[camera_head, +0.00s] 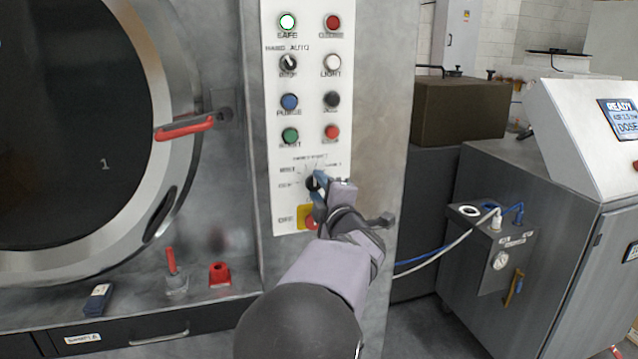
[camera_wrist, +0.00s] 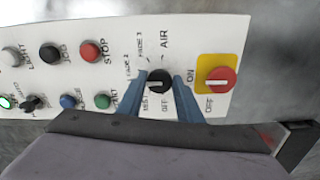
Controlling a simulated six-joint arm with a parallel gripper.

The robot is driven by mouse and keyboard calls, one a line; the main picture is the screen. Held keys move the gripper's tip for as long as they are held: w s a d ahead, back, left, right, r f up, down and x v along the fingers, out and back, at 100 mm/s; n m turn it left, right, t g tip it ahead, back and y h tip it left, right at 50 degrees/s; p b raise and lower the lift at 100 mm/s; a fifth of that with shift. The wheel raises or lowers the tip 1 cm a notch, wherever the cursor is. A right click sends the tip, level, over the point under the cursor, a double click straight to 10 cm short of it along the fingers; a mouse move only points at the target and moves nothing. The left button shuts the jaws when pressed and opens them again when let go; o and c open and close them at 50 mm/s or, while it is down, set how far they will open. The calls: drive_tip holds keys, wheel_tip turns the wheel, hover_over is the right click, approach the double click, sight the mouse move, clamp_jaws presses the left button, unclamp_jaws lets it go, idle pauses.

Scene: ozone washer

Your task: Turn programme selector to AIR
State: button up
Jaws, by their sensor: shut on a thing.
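The programme selector is a black round knob (camera_wrist: 158,82) on the white control panel, with printed labels around it, including AIR above and to its right in the wrist view. My gripper (camera_wrist: 160,88) has one blue finger on each side of the knob and is shut on it. A pale mark shows on the knob's left part, but I cannot tell exactly which label it points at. In the head view the selector (camera_head: 311,183) is low on the panel, partly hidden by my gripper (camera_head: 319,187).
A red rotary switch on a yellow plate (camera_wrist: 218,82) is close beside the selector; my wrist partly hides it in the head view. Several buttons and lamps are higher on the panel (camera_head: 311,60). A round door with a red handle (camera_head: 185,128) stands to the left.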

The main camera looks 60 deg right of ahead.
drive_tip(key=m+p, duration=0.3)
drive_tip(key=m, duration=0.2)
drive_tip(key=shift+m, duration=0.3)
drive_tip(key=m+p, duration=0.2)
drive_tip(key=m, duration=0.2)
drive_tip(key=shift+a+p, duration=0.1)
drive_tip(key=shift+p, duration=0.2)
drive_tip(key=m+p, duration=0.3)
drive_tip(key=m, duration=0.2)
drive_tip(key=shift+w+f+m, duration=0.1)
drive_tip(key=shift+w+m, duration=0.05)
drive_tip(key=shift+m, duration=0.25)
drive_tip(key=m+p, duration=0.3)
drive_tip(key=m, duration=0.1)
drive_tip(key=shift+a, duration=0.1)
drive_tip(key=shift+f+m, duration=0.1)
drive_tip(key=shift+m, duration=0.3)
drive_tip(key=o, duration=1)
